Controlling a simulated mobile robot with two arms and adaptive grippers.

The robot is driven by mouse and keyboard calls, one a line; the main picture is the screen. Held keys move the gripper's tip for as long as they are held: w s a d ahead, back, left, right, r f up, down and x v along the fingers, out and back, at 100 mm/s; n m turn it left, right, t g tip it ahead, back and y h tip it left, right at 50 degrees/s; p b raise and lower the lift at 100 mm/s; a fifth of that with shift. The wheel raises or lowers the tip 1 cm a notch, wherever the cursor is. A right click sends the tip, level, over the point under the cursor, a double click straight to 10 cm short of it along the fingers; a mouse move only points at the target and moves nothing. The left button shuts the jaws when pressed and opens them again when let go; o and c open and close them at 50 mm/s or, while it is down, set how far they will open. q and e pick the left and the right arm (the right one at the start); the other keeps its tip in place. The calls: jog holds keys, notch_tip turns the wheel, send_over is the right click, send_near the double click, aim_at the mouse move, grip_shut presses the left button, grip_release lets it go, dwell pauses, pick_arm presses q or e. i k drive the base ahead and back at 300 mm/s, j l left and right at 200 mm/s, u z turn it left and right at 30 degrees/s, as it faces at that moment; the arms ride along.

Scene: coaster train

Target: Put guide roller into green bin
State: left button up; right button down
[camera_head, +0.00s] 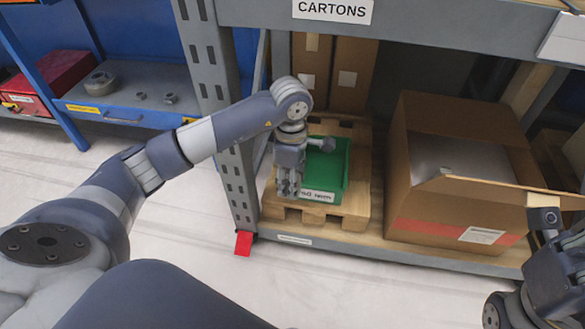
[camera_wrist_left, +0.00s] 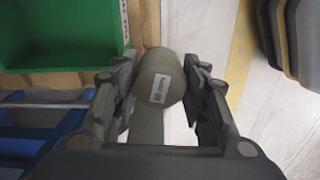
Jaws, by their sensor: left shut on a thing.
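The guide roller (camera_wrist_left: 158,82) is a dark grey cylinder with a small white label on its end. My left gripper (camera_wrist_left: 160,88) is shut on it, with a finger on each side. In the head view this gripper (camera_head: 288,186) points down at the left side of the green bin (camera_head: 326,170), and the roller cannot be made out there. The bin stands on a wooden pallet on the low shelf, with a white label on its front. In the left wrist view the bin (camera_wrist_left: 60,35) is at the upper left, apart from the roller. My right gripper (camera_head: 548,225) is partly in view at the right edge; its fingers are unclear.
A grey shelf post (camera_head: 215,85) stands left of the bin. A large open carton (camera_head: 455,185) is to the right, and tall cartons (camera_head: 335,75) stand behind. The wooden pallet (camera_head: 300,217) lies under the bin. A blue bench (camera_head: 125,95) is at the upper left.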

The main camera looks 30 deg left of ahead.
aim_at(321, 176)
jog(key=k+j+z, duration=0.25)
jog(key=k+j, duration=0.8)
jog(key=i+j+z, duration=0.1)
jog(key=j, duration=0.4)
jog(key=i+j+z, duration=0.15)
jog(key=i+j, duration=0.2)
jog(key=i+j+z, duration=0.1)
jog(key=i+j, duration=0.2)
jog(key=j, duration=0.2)
jog(key=i+l+z, duration=0.45)
jog(key=i+l, duration=0.05)
jog(key=i, duration=0.1)
